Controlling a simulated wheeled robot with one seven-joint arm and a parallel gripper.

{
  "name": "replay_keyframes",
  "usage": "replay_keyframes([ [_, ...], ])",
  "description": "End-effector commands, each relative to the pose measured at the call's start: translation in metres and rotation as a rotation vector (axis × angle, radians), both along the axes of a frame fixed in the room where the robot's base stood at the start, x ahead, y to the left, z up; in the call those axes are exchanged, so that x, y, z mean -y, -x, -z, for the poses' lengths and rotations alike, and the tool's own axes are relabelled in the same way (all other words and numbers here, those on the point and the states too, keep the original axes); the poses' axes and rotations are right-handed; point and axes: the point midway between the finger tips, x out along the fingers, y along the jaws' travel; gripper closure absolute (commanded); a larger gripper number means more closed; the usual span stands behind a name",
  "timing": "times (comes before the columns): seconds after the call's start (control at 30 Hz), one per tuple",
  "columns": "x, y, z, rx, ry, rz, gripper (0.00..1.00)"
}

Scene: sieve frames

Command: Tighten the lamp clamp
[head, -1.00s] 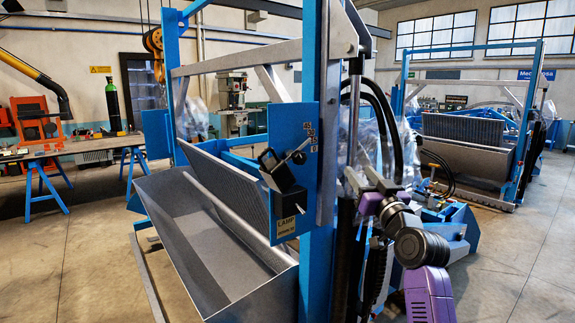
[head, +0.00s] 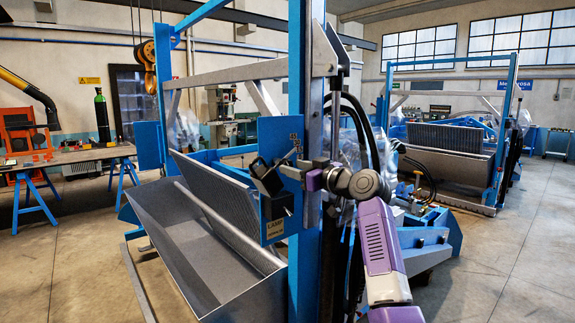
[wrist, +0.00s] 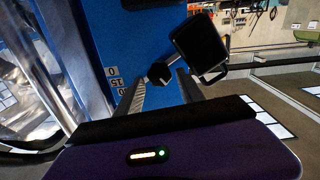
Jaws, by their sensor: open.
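A black lamp head (head: 266,176) sits on a clamp at the blue panel (head: 276,131) of the near machine. My gripper (head: 291,171) reaches in from the right beside the panel. In the wrist view my gripper (wrist: 160,84) is open, its fingers on either side of the knob in the picture. I cannot tell whether they touch it. The clamp is partly hidden in the head view.
A grey trough (head: 190,245) extends below and left of the panel. A blue upright (head: 301,285) and black hoses (head: 361,130) stand close to my arm. A similar machine (head: 450,140) is behind on the right. Floor is clear at right.

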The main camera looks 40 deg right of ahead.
Motion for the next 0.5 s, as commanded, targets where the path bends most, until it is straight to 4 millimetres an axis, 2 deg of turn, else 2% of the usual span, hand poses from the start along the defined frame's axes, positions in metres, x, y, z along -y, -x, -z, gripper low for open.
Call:
replay_keyframes([
  [0.2,-0.001,-0.025,-0.001,-0.001,-0.002,0.000,0.55],
  [0.5,-0.001,-0.034,0.000,0.000,0.000,0.001,0.55],
])
